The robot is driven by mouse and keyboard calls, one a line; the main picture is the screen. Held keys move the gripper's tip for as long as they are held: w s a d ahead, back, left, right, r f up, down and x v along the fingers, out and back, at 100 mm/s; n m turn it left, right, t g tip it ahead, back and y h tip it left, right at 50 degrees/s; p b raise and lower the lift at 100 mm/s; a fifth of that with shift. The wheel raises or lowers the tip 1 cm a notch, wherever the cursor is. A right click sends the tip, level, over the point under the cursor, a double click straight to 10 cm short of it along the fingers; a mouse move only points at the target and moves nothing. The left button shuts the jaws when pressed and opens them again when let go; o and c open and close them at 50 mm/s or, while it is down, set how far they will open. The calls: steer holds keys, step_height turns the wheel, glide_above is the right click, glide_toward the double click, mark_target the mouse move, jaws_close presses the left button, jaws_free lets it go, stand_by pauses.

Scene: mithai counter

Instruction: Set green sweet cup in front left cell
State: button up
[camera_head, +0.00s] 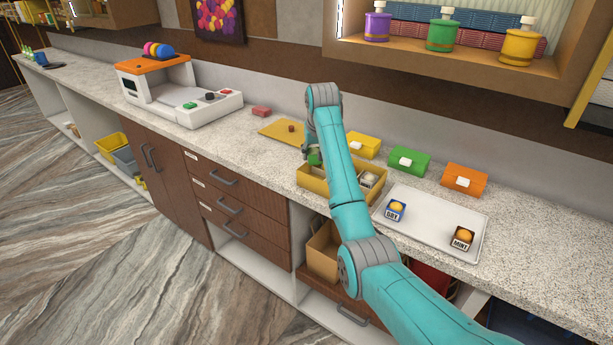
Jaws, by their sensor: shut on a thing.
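The yellow divided box (318,186) stands on the counter, partly hidden behind my teal arm. A small green thing, likely the green sweet cup (315,158), shows at my gripper (310,153), over the box's back left part. My gripper is small and mostly hidden by my wrist, and it is shut on this green cup. I cannot tell whether the cup touches the box floor. A pale round item (369,179) sits in a right cell of the box. The left cells are mostly hidden.
Yellow (363,146), green (409,160) and orange (464,180) boxes line the back. A yellow board (275,129) and weighing machine (180,95) stand left.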

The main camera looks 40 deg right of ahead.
mark_target(314, 163)
step_height(314, 163, down, 4)
steer(key=shift+f, duration=0.1)
step_height(314, 163, down, 4)
steer(key=shift+s+f, duration=0.1)
steer(key=shift+s, duration=0.05)
steer(key=shift+c, duration=1.1)
jaws_close()
steer(key=shift+f, duration=0.1)
steer(key=o, duration=1.1)
jaws_free()
